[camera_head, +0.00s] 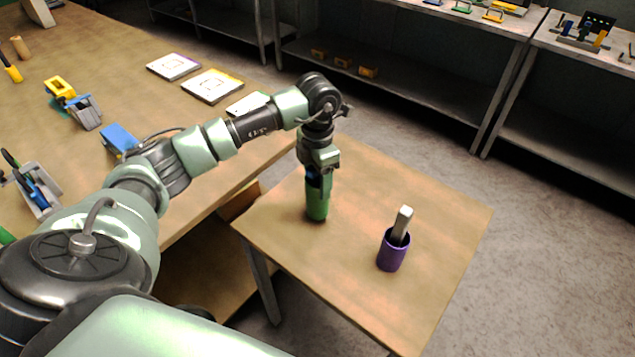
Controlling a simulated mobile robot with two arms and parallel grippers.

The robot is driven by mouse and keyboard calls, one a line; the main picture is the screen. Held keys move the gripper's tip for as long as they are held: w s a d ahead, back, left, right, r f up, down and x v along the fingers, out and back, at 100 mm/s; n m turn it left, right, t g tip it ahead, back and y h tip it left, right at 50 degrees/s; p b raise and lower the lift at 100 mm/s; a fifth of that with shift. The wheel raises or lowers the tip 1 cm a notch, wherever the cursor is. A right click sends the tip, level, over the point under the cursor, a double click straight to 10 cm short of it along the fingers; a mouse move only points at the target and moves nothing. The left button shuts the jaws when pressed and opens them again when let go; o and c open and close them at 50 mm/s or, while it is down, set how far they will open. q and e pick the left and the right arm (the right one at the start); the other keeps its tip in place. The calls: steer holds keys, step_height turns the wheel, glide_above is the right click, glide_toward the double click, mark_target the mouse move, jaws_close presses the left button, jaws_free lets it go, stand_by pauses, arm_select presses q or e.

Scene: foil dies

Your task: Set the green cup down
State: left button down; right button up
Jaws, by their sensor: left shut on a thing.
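The green cup (317,207) is upright at the small wooden side table (445,215), near its left part. My left gripper (318,180) points straight down and is shut on the upper part of the green cup. The gripper hides the cup's rim and whatever may be inside it. The cup's bottom is at or very close to the tabletop; I cannot tell whether it touches. My right gripper is not in view.
A purple cup (391,254) holding a pale block-like stick (402,222) stands to the right on the side table. A larger workbench (115,45) on the left bears tools and flat cards (212,86). Grey shelves (420,85) stand behind.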

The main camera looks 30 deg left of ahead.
arm_select(q)
steer(key=shift+f, duration=0.8)
steer(key=shift+f, duration=0.2)
steer(key=shift+c, duration=2.3)
jaws_free()
